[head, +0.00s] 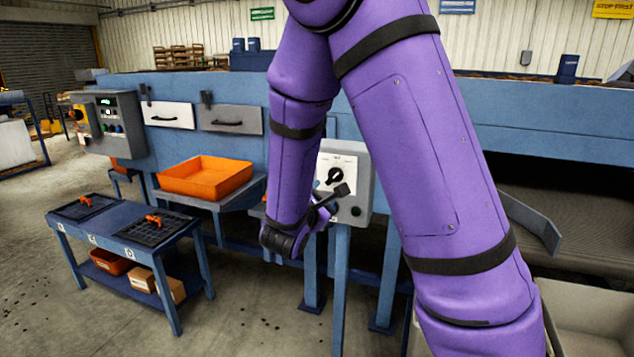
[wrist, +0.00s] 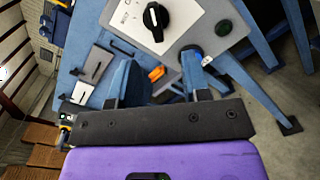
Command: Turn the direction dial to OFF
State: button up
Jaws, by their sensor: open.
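The direction dial (head: 335,175) is a black round knob on the white face of a grey control box (head: 361,190), which stands on a blue post. In the wrist view the dial (wrist: 156,17) shows large at the top, with a white mark on it. Its labels are too small to read, so I cannot tell which setting it points to. My gripper (head: 335,195) is just in front of the box, low by the dial. In the wrist view my gripper (wrist: 158,75) has its two fingers apart with nothing between them, and the dial lies beyond the fingertips.
A dark round button (head: 355,211) sits below the dial on the box. An orange tray (head: 206,178) rests on a shelf to the left. A blue table (head: 120,243) with black grids stands further left. Another control box (head: 110,122) is mounted at the far left.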

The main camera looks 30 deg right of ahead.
aim_at(332, 179)
jog(key=x, duration=1)
jog(key=shift+w+a+f, duration=0.1)
jog(key=shift+w, duration=0.4)
jog(key=shift+c, duration=0.4)
grip_shut()
